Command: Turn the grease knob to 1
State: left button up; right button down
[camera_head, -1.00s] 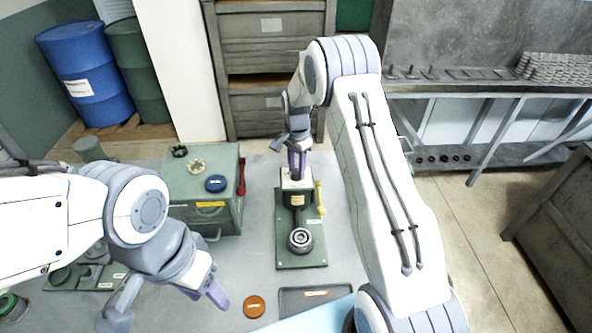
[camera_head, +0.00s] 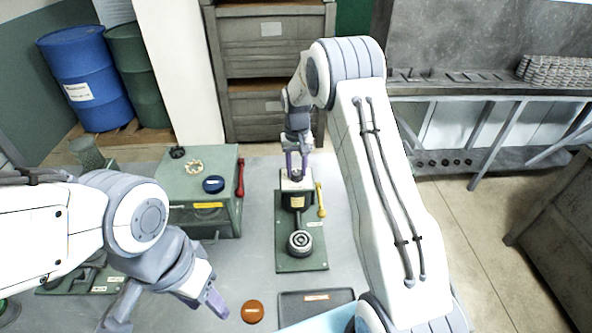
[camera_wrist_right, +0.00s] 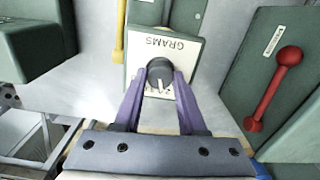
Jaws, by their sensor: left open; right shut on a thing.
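The grease knob (camera_wrist_right: 160,72) is a dark round knob on a white dial plate marked GRAMS (camera_wrist_right: 176,46), seen in the right wrist view. The plate sits on top of the green grease unit (camera_head: 306,262). My right gripper (camera_wrist_right: 161,84) has its purple fingers on either side of the knob, shut on it; it also shows above the unit in the head view (camera_head: 297,165). The dial numbers are mostly hidden by the knob and fingers. My left gripper (camera_head: 172,315) is open and empty at the lower left, over the table.
A yellow lever (camera_head: 321,199) stands beside the grease unit. A green box (camera_head: 228,180) with a red lever (camera_head: 240,178) and a blue disc (camera_head: 213,184) is to its left. An orange disc (camera_head: 252,311) and a dark tray (camera_head: 316,305) lie in front.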

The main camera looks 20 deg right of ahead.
aim_at(297, 172)
jog(key=n, duration=0.4)
jog(key=shift+w+r+n, duration=0.1)
jog(key=shift+w+n, duration=0.05)
jog(key=shift+n, duration=0.15)
jog(key=n+b, duration=0.1)
jog(key=n, duration=0.3)
jog(key=shift+r+n, duration=0.1)
jog(key=shift+n, duration=0.2)
jog(key=c, duration=0.7)
grip_release()
jog(key=shift+o, duration=1.1)
notch_tip(297, 172, up, 10)
jog(key=b, duration=0.2)
jog(key=shift+r, duration=0.15)
